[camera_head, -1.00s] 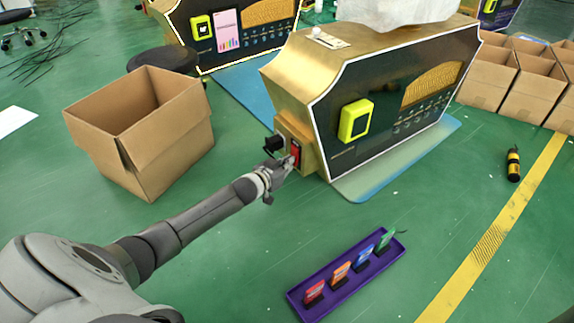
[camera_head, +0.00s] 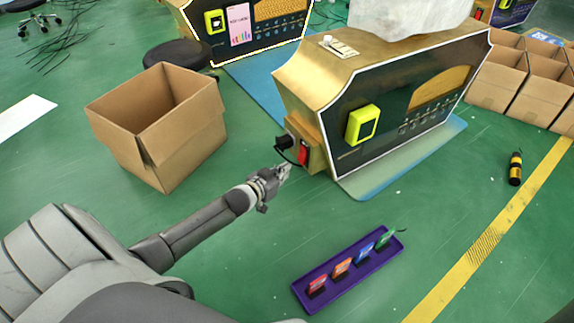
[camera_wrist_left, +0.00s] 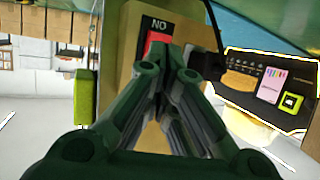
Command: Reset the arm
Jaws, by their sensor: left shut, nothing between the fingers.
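My left gripper (camera_head: 284,174) is shut and empty beside the left end of the gold and black vending machine (camera_head: 330,90). Its fingertips are close to the red switch (camera_head: 303,153) on the machine's side box, with a small gap in the head view. In the left wrist view the shut fingers (camera_wrist_left: 168,72) point at the side box, and the red switch (camera_wrist_left: 158,42) with a "NO" label shows just beyond them. A black plug with a cable (camera_head: 284,143) sits beside the switch. My right gripper is not in view.
An open cardboard box (camera_head: 160,130) stands left of my arm. A purple tray (camera_head: 350,270) with several coloured cards lies on the green floor in front. More boxes (camera_head: 515,80) and a black-yellow cylinder (camera_head: 515,168) are at the right. A second machine (camera_head: 250,30) stands behind.

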